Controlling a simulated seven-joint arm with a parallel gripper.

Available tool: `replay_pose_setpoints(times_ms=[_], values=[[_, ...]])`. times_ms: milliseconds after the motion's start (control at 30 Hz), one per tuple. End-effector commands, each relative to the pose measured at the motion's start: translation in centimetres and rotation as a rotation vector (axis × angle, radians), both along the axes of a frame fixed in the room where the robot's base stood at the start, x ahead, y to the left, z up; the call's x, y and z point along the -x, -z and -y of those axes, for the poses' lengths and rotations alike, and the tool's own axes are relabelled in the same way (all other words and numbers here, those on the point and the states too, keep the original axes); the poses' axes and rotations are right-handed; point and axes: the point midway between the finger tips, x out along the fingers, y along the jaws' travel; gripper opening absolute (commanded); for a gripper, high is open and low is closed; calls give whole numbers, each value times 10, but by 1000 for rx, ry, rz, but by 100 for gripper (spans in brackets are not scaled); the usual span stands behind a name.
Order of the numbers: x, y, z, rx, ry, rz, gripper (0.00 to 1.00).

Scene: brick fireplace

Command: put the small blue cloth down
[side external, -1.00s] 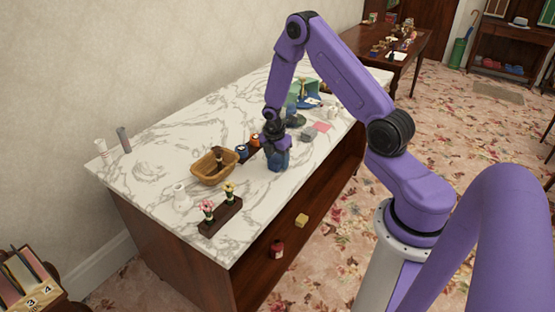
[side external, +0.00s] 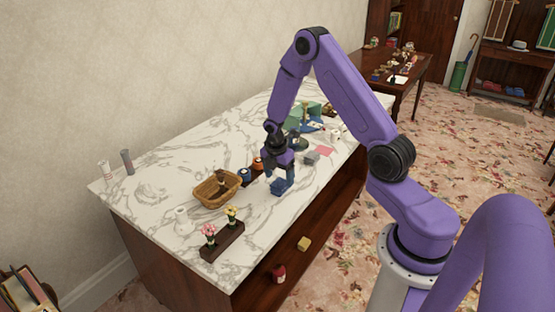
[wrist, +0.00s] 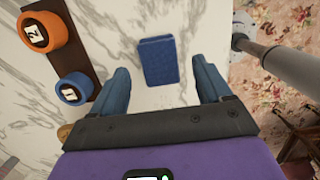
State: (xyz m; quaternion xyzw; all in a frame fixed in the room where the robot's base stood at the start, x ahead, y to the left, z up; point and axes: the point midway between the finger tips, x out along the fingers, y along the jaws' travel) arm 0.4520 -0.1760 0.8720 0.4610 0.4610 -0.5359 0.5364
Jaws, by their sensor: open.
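The small blue cloth (wrist: 159,61) lies as a folded rectangle on the white marble top in the wrist view. It also shows in the side view (side external: 278,188), just under my gripper (side external: 280,177). My gripper (wrist: 161,68) is open, its two blue fingers apart on the left and right of the cloth, with clear gaps. Nothing is held between them. The cloth appears to rest flat on the counter.
A wicker basket (side external: 217,190) stands left of my gripper. A dark rack with numbered blue and orange rolls (wrist: 73,88) is close on the left. A flower stand (side external: 223,240) is near the front edge. A grey block (side external: 311,158) and pink sheet (side external: 325,151) lie right.

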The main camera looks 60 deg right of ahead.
Motion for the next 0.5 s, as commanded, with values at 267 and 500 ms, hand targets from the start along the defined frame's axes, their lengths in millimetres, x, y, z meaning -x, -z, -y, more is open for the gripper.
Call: replay_pose_setpoints(times_ms=[267, 500], values=[[-1, -49, -7, 1, 0, 4, 78], [0, -76, -11, 0, 0, 2, 78]])
